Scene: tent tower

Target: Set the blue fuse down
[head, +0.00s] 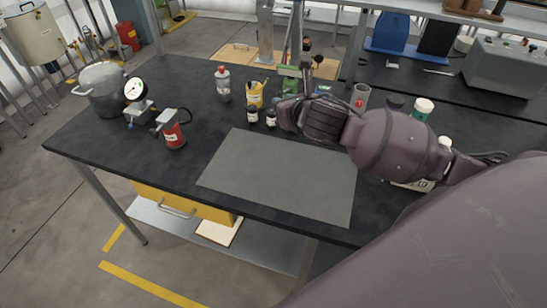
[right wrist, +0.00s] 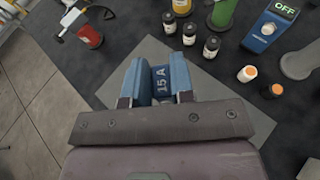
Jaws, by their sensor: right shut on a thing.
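The blue fuse (right wrist: 162,84), marked "15 A", sits between the fingers of my right gripper (right wrist: 158,72) in the right wrist view. The gripper is shut on it. In the head view my right gripper (head: 286,116) is above the back edge of the grey mat (head: 275,180), and the fuse is hidden there. In the right wrist view the mat (right wrist: 233,108) lies below and beyond the fuse. How high the fuse is held I cannot tell. My left gripper is not in view.
Small dark bottles (head: 252,115) stand just behind the mat, close to the gripper. A red canister (head: 174,133), a gauge (head: 135,90) and a metal pot (head: 103,95) stand at the left. A blue device reading "OFF" (right wrist: 268,28) is at upper right. The mat's front is clear.

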